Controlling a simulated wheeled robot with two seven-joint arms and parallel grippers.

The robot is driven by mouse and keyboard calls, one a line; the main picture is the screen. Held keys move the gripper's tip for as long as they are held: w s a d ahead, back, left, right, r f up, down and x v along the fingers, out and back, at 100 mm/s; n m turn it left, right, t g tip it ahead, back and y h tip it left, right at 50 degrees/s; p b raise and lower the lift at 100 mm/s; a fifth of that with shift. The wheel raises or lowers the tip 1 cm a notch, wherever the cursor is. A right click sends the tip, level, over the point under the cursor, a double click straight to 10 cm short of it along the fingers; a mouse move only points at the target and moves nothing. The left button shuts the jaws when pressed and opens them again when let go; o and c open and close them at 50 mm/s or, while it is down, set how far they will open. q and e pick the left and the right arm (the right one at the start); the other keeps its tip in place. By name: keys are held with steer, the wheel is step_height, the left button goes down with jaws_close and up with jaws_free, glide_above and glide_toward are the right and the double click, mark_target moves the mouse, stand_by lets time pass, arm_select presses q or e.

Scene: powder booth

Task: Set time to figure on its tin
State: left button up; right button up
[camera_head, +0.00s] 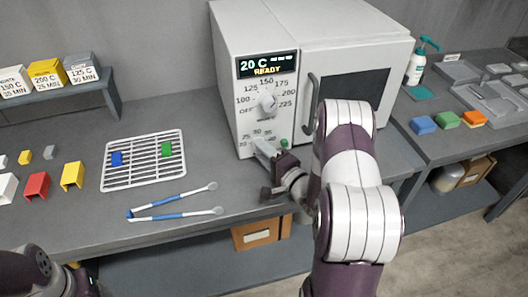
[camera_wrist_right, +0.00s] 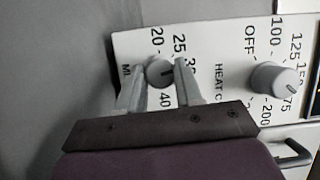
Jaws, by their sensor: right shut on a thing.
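The oven's time knob (camera_wrist_right: 160,73) is a small round grey knob low on the white control panel, with numbers such as 20, 25 and 40 around it. My right gripper (camera_wrist_right: 159,88) is shut on it, one finger on each side. The knob's dark mark points roughly at a number starting with 3, partly hidden by a finger. In the head view my right gripper (camera_head: 268,157) covers the knob. The yellow tin (camera_head: 47,75) reads 200 C 25 MIN, the grey tin (camera_head: 81,70) 125 C 30 MIN; the white tin (camera_head: 14,83) reads 35 MIN. My left gripper is out of view.
The heat knob (camera_head: 266,104) sits above; the oven display (camera_head: 267,65) reads 20 C, dashes and READY.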

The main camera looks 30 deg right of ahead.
steer(key=shift+f+m+t, duration=0.1)
steer(key=shift+m+t, duration=0.3)
steer(key=shift+m, duration=0.7)
steer(key=o, duration=1)
steer(key=s, duration=0.4)
steer(key=s+d+b, duration=0.1)
steer(key=s, duration=0.2)
steer(key=s+d+f, duration=0.1)
steer(key=s, duration=0.3)
steer(key=shift+s, duration=0.3)
steer(key=shift+s+b, duration=0.3)
steer(key=shift+s, duration=0.15)
